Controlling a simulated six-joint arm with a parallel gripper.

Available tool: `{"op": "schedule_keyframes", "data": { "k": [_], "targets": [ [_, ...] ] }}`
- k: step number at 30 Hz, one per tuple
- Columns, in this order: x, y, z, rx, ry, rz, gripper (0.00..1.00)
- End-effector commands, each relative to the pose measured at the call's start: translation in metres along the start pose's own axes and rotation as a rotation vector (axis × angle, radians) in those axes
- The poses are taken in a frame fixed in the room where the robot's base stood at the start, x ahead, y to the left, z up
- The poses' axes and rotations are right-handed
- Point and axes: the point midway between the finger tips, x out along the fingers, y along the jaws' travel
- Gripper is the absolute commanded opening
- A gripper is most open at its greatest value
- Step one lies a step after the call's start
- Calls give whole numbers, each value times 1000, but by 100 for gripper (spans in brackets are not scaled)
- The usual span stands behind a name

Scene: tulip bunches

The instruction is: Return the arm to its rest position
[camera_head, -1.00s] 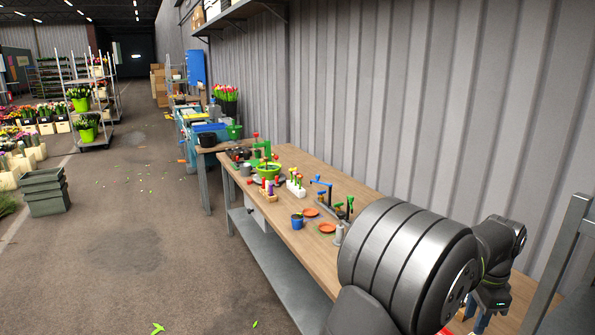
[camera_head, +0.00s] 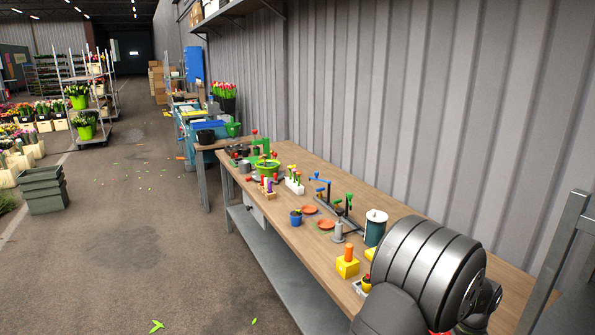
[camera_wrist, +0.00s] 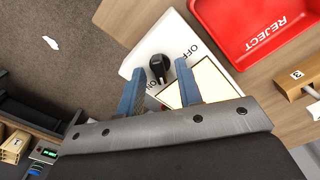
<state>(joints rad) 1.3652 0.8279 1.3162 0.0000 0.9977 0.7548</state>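My gripper (camera_wrist: 160,95) shows in the wrist view with its two blue fingers spread apart. Nothing is held between them. Beyond the fingers lies a white panel (camera_wrist: 155,45) marked OFF, with a black knob (camera_wrist: 159,67) on it that appears between the fingertips. I cannot tell the distance from the fingertips to the knob. In the head view my arm (camera_head: 428,265) is at the lower right, over the near end of the workbench (camera_head: 385,200). The gripper is hidden there behind the arm.
A red REJECT tray (camera_wrist: 255,25) and a wooden block with a label (camera_wrist: 295,85) lie beside the panel. On the bench stand a dark green canister (camera_head: 375,230), a yellow block with an orange peg (camera_head: 347,267) and a blue pot (camera_head: 296,217). Open floor (camera_head: 130,250) lies left.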

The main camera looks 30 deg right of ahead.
Motion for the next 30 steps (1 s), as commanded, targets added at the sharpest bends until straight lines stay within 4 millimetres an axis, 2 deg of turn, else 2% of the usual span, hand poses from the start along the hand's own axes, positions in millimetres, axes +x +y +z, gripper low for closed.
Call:
{"op": "schedule_keyframes", "data": {
  "k": [30],
  "targets": [
    [-2,-1,0,-850,0,0,33]
  ]
}}
